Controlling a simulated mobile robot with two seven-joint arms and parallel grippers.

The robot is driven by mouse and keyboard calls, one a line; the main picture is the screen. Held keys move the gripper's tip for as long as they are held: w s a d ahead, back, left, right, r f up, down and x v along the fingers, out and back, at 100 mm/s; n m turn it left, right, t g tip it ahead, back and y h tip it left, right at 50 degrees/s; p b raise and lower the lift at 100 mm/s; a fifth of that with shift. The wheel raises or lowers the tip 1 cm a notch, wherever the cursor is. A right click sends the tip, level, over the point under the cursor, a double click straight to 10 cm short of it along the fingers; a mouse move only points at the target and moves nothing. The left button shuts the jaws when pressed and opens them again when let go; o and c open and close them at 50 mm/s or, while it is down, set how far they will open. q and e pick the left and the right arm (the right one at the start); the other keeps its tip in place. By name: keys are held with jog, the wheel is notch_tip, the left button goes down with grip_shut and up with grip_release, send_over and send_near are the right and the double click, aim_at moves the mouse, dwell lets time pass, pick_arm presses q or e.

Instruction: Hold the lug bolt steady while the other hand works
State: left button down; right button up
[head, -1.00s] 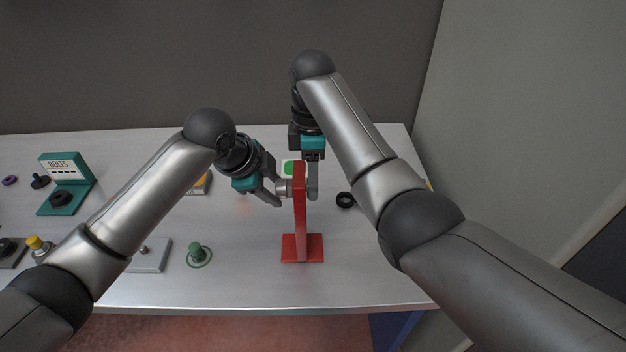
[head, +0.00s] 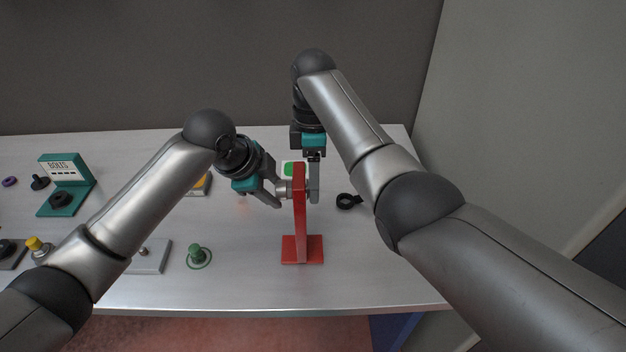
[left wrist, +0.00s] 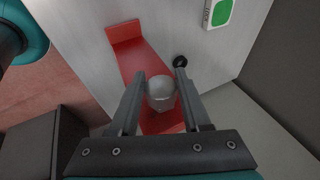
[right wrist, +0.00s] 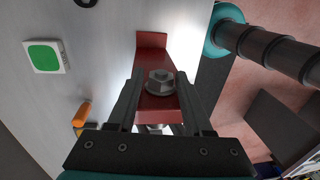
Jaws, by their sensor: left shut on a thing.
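A red upright plate on a flat foot (head: 299,225) stands on the bench between my two grippers. My left gripper (head: 279,197) is on its left side, shut on the silver lug bolt head (left wrist: 161,93) against the red face. My right gripper (head: 314,193) is on the plate's other side. In the right wrist view, its fingers (right wrist: 160,78) stand apart on either side of a silver hex piece with a round flange (right wrist: 159,83), with gaps beside it. The bolt's shank inside the plate is hidden.
A black ring-shaped piece (head: 346,202) lies right of the plate. A green knob (head: 195,253), a grey plate (head: 150,257) and a teal BOLTS stand (head: 66,181) are to the left. The bench front is clear.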

jog(key=shift+o, duration=1.1)
jog(key=shift+a, duration=0.1)
jog(key=shift+r, duration=0.15)
jog(key=r, duration=0.4)
jog(key=shift+w+r, duration=0.3)
jog(key=shift+w, duration=0.05)
notch_tip(320, 180, up, 7)
jog(key=shift+w, duration=0.3)
jog(key=shift+d+y, duration=2.2)
jog(key=shift+d, duration=0.6)
jog(key=x, duration=1.2)
jog(key=shift+f, duration=0.3)
